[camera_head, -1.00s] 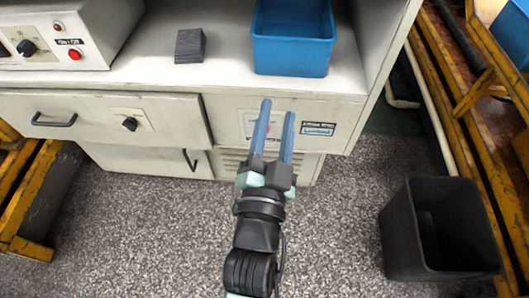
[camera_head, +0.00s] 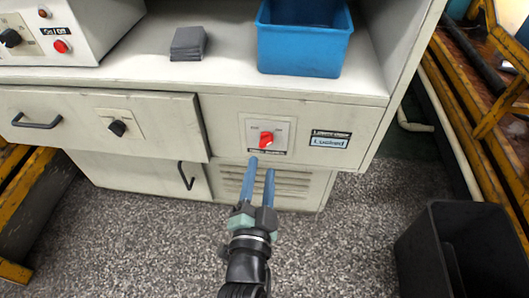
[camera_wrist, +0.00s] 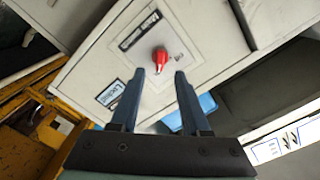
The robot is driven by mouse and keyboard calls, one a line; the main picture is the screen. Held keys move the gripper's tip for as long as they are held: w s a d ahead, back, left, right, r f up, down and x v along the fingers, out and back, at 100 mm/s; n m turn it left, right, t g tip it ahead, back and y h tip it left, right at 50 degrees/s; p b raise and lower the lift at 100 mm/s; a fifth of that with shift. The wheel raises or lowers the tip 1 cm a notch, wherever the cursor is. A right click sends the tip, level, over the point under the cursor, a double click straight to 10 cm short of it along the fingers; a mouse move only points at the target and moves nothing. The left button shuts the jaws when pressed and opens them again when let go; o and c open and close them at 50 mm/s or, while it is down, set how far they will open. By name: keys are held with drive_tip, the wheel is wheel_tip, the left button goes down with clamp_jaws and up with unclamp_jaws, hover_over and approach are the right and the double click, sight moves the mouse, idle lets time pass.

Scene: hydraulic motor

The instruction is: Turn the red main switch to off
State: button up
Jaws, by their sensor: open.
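The red main switch (camera_head: 266,140) is a red rotary knob on a light square plate on the cabinet front, below the blue bin. In the wrist view the red switch (camera_wrist: 160,58) shows just beyond and between the fingertips, with its plate labels rotated. My gripper (camera_head: 261,166) is open and empty. In the head view its two blue fingers point up toward the switch, with the tips a little below it. In the wrist view my gripper (camera_wrist: 159,73) shows a clear gap between the fingers. The fingers look apart from the switch.
A black knob (camera_head: 117,128) sits on the drawer to the left. A blue bin (camera_head: 300,52) and a dark grey stack (camera_head: 188,43) stand on the shelf above. A black waste bin (camera_head: 462,250) stands at the right. Yellow frames flank the cabinet.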

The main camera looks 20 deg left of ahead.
sight(265, 146)
drive_tip(key=shift+b+x, duration=0.35)
drive_tip(key=shift+x, duration=2.7)
drive_tip(key=shift+c, duration=0.3)
clamp_jaws()
